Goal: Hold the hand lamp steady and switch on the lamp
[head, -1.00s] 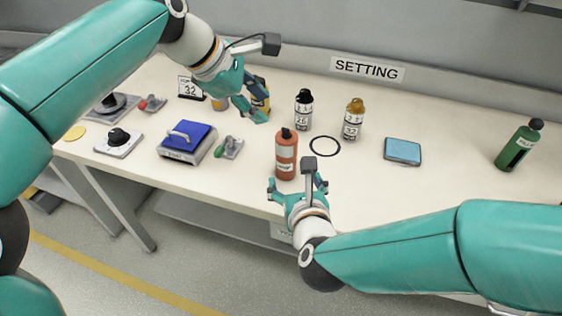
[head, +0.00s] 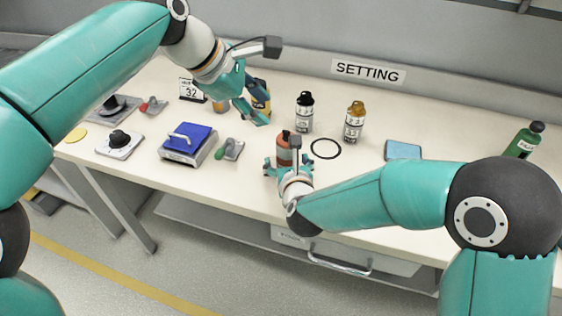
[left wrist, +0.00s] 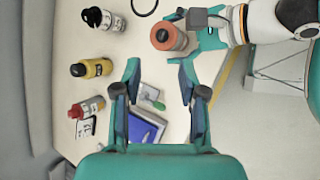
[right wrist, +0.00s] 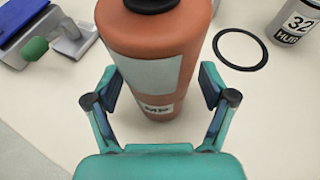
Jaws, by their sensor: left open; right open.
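An orange cylinder (head: 283,148) with a black top and a pale label stands upright near the table's front edge. I cannot tell for sure that it is the hand lamp. My right gripper (head: 288,170) is open at its front side. In the right wrist view the open fingers (right wrist: 160,88) are on either side of the cylinder (right wrist: 155,45), with gaps visible; its top is cut off there. My left gripper (head: 256,106) is open and empty above the table, left of the cylinder. The left wrist view shows the cylinder's top (left wrist: 165,36) beyond the open fingers (left wrist: 160,72).
A black ring (head: 325,148) lies right of the cylinder. Behind stand a black-capped bottle (head: 304,113) and an amber-capped bottle (head: 354,122). A blue-topped box (head: 190,142) and a green-handled item (head: 229,150) lie left. A green bottle (head: 523,143) is far right.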

